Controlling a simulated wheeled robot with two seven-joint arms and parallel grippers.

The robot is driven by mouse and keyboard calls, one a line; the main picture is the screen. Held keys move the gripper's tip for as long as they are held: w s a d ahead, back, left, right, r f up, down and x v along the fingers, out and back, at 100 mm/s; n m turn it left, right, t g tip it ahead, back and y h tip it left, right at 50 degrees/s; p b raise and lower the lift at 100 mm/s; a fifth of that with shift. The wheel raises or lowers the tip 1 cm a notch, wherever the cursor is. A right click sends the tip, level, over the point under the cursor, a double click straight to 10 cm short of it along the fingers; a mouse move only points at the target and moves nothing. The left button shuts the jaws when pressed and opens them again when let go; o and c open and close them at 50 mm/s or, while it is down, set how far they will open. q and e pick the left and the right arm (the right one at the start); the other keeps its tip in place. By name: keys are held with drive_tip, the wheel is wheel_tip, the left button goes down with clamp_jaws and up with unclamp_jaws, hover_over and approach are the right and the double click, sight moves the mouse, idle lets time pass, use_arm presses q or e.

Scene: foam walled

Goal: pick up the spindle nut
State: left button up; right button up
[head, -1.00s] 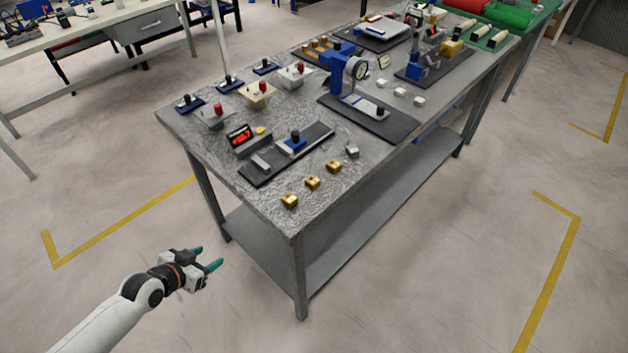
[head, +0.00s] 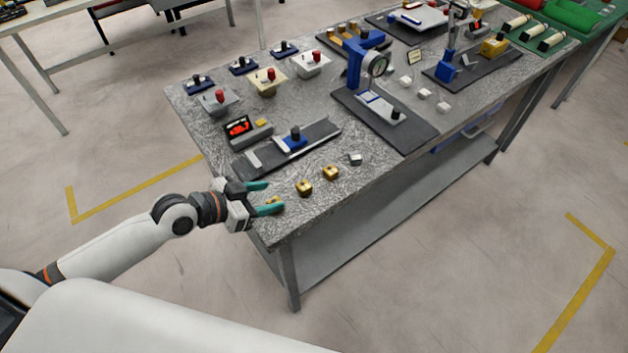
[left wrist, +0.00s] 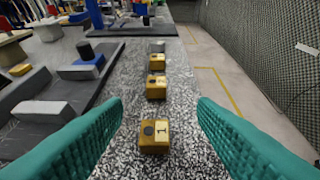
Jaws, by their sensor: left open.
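Three small brass blocks, each with a dark round spot on top, stand in a row near the front corner of the table; I take these to be the spindle nuts, but cannot tell which one is meant. The nearest brass block, marked 1 (left wrist: 154,137), lies between and just ahead of my left gripper's fingers in the left wrist view. In the head view it is partly hidden by the fingers. The middle brass block (head: 304,188) and far brass block (head: 331,173) are clear of the gripper. My left gripper (head: 274,196) is open and empty, its teal fingers apart. My right gripper is not in view.
A silver block (head: 355,159) ends the row. A dark rail fixture with a blue slider (head: 294,140) lies behind the blocks. A red-display box (head: 240,127) and a dial gauge stand (head: 368,72) are farther back. The table's front edge is close to the row.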

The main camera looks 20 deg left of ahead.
sight(301, 187)
use_arm(q)
drive_tip(key=p+x, duration=0.1)
drive_tip(key=x, duration=0.3)
drive_tip(key=shift+w+d+f, duration=0.1)
drive_tip(key=shift+w+f, duration=0.1)
drive_tip(key=shift+w, duration=0.1)
drive_tip(key=shift+w+d+f, duration=0.2)
drive_tip(key=shift+w+d, duration=0.15)
drive_tip(key=shift+w, duration=0.1)
drive_tip(key=p+x, duration=0.1)
drive_tip(key=x, duration=0.3)
drive_tip(key=shift+w+a, duration=0.15)
drive_tip(key=shift+w, duration=0.05)
drive_tip(key=shift+w+f, duration=0.1)
drive_tip(key=c, duration=1.1)
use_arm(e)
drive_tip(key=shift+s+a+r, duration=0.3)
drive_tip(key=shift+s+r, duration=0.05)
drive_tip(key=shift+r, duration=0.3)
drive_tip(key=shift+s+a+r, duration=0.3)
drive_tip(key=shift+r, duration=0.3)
